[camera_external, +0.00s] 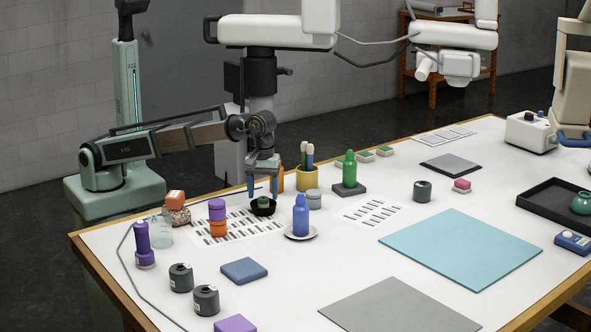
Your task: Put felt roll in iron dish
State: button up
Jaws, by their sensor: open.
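A small black dish (256,210), which looks like the iron dish, sits on the white table left of centre. A small green roll-like piece (263,201), which looks like the felt roll, sits inside it. My gripper (262,189) points down just above the dish, with its two blue fingertips apart on either side of the green piece. Nothing is held between the fingers. The far side of the dish is partly hidden.
A blue bottle (301,215) on a white saucer stands right of the dish. Stacked purple and orange cylinders (218,219) stand left. A cup with brushes (307,178) and a green bottle (349,170) stand behind right. The teal mat (460,248) is bare.

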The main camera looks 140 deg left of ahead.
aim_at(263, 198)
notch_tip(263, 198, up, 6)
jog(key=shift+f, duration=0.1)
dwell(0.4)
